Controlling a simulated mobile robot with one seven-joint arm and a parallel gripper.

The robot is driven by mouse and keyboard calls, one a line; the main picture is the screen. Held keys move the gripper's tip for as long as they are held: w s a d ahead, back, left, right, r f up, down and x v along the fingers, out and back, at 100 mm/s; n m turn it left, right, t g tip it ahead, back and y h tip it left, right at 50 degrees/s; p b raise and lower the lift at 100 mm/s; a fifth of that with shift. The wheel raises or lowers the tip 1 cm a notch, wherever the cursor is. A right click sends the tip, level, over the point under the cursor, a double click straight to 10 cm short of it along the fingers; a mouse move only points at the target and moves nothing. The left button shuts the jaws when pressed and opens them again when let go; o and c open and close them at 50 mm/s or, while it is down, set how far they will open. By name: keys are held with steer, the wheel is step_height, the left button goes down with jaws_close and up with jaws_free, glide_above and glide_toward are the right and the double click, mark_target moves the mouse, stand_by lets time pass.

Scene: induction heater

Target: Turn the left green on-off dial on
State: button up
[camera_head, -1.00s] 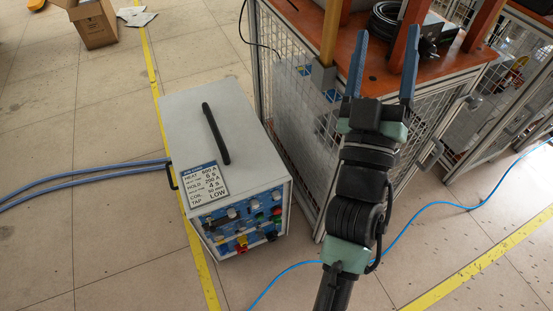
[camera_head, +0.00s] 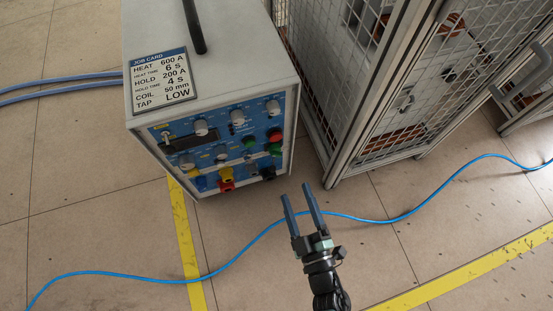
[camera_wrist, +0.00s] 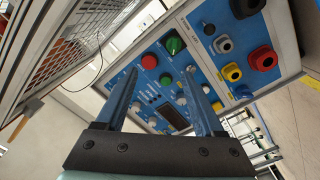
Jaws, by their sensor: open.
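The heater's blue front panel (camera_head: 222,128) has several knobs and buttons. A small green control (camera_head: 248,141) is left of another green one (camera_head: 275,149), below a red button (camera_head: 274,134). I cannot tell which is the left on-off dial. My gripper (camera_head: 295,191) is open and empty, apart from the panel, to its lower right. Its fingers also show in the wrist view (camera_wrist: 161,71), pointing towards the panel.
The grey heater box (camera_head: 160,40) carries a job card (camera_head: 160,78) and a black handle (camera_head: 194,25). A mesh cage (camera_head: 335,80) stands close on the right. A blue cable (camera_head: 235,252) crosses the floor. Coloured sockets (camera_head: 226,173) line the panel's lower part.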

mark_target(276, 156)
steer(key=shift+a+f+b+x, duration=0.3)
steer(key=shift+b+x, duration=0.7)
steer(key=shift+x, duration=1)
steer(key=shift+a+f+b+x, duration=0.1)
steer(key=shift+f+b+x, duration=0.65)
steer(key=shift+x, duration=1.3)
steer(key=shift+a+f+b+x, duration=0.1)
steer(key=shift+a+b+x, duration=0.1)
steer(key=shift+b+x, duration=1.45)
steer(key=shift+w+a+p, duration=0.1)
steer(key=shift+w+p, duration=0.05)
steer(key=shift+p, duration=0.25)
jaws_close()
